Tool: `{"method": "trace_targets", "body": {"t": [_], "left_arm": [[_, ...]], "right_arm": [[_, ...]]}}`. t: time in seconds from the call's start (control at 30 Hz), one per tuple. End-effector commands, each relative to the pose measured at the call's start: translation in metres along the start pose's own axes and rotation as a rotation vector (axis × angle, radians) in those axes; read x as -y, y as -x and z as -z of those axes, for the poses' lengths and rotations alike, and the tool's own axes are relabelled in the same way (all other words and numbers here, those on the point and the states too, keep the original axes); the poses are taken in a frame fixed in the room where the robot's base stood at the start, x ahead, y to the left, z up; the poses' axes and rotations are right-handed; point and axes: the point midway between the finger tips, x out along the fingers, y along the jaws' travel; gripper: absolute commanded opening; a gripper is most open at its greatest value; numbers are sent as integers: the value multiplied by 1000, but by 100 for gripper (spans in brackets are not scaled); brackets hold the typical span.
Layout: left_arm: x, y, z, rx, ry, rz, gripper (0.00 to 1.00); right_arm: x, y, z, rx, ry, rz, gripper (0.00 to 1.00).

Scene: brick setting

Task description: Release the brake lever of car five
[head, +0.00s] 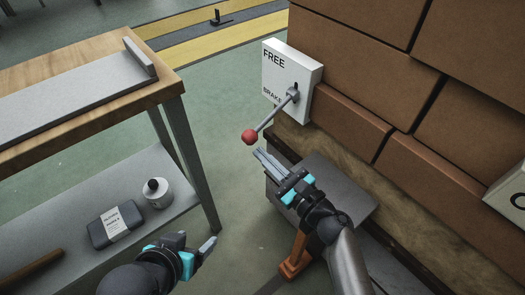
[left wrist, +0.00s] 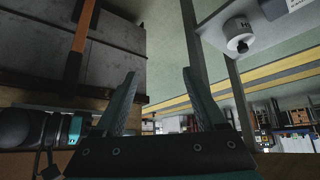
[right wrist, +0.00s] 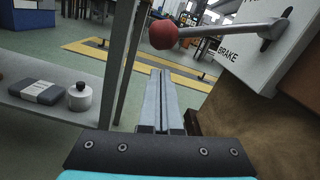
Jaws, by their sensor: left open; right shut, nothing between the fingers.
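The brake lever is a grey rod with a red ball knob (head: 249,136), pivoting on a white box (head: 290,72) marked FREE at the top and BRAKE below. The rod slants down and left from its slot. In the right wrist view the knob (right wrist: 163,34) is up and ahead of the fingers. My right gripper (head: 262,156) is shut and empty, just below the knob, apparently apart from it. My left gripper (head: 200,243) is open and empty, low in front of the bench; its fingers also show in the left wrist view (left wrist: 160,95).
The white box is on a stack of brown blocks (head: 380,50) on the right. A wooden-topped bench (head: 165,85) stands left, with a dark case (head: 115,224) and a white round container (head: 157,193) on its lower shelf. A grey step (head: 335,185) lies under my right arm.

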Motion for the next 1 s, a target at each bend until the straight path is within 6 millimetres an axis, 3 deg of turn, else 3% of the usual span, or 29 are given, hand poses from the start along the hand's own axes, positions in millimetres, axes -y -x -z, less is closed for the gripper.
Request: {"method": "trace_targets", "body": {"t": [0.23,0.87,1.0], "left_arm": [[8,9,-6,75,4,23,72],[10,11,-9,98,4,29,72],[14,6,-19,151,9,37,72]], "right_arm": [[0,-3,-15,0,-1,0,0],[0,-4,-19,-1,-15,1,0],[-1,-4,-22,-1,-39,2,0]]}}
